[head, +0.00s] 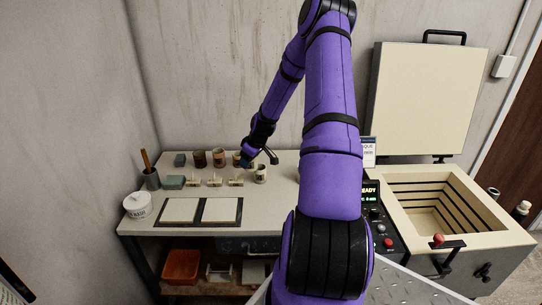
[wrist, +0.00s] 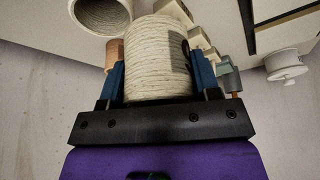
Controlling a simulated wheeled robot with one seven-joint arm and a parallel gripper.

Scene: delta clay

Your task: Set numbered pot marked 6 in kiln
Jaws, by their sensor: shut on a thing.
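In the wrist view my gripper (wrist: 160,85) is shut on a pale ribbed pot (wrist: 157,55), with a blue finger on each side of it. A dark mark shows at the pot's right edge, but I cannot read a number. In the head view my gripper (head: 247,163) is low over the back of the worktable, and the held pot is hard to make out there. Another pale pot (head: 260,174) with a dark mark stands just right of it. The kiln (head: 400,215) stands at the right with its lid (head: 425,98) raised and its chamber empty.
Brown pots (head: 200,158) stand along the back of the table (head: 285,203). Small stands (head: 215,181) sit in front of them. Two pale tiles (head: 221,210) lie near the front edge. A control panel (head: 380,230) is left of the kiln. The table's right part is mostly clear.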

